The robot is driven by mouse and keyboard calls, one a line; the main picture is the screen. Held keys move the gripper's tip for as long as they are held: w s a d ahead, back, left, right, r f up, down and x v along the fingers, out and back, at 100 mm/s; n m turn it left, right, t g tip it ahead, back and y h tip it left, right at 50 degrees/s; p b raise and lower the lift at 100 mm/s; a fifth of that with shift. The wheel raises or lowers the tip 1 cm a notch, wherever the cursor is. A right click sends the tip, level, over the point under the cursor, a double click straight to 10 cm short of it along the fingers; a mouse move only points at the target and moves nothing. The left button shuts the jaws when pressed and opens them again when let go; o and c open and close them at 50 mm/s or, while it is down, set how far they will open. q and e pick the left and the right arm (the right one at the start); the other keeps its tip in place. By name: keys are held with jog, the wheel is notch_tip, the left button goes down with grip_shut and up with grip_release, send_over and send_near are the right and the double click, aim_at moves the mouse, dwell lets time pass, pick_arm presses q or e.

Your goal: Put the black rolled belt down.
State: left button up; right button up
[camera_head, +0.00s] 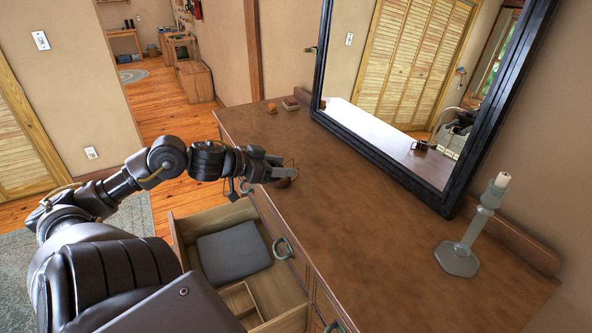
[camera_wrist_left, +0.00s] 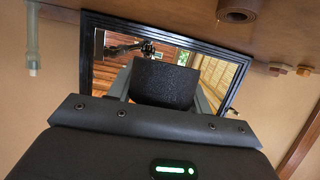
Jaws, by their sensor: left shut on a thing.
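My left gripper (camera_head: 266,165) reaches in from the left over the dresser's near left edge. In the left wrist view, the black rolled belt (camera_wrist_left: 163,82) sits between the two fingers, and the gripper is shut on it. In the head view the belt is hard to tell apart from the dark gripper. The belt appears held above the brown dresser top (camera_head: 370,220). My right gripper is not in view.
A brown roll (camera_head: 287,174) lies on the dresser beside the gripper. Below, an open drawer (camera_head: 182,240) holds a grey folded cloth (camera_head: 233,253). A black-framed mirror (camera_head: 395,165) and a candlestick (camera_head: 460,250) stand on the right. The middle of the top is clear.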

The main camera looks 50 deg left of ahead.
pick_arm(q)
jog(key=shift+s+a+r, duration=0.25)
jog(key=shift+a, duration=0.3)
jog(key=shift+s+a+r, duration=0.3)
jog(key=shift+a, duration=0.25)
jog(key=shift+s+a+r, duration=0.25)
jog(key=shift+a, duration=0.3)
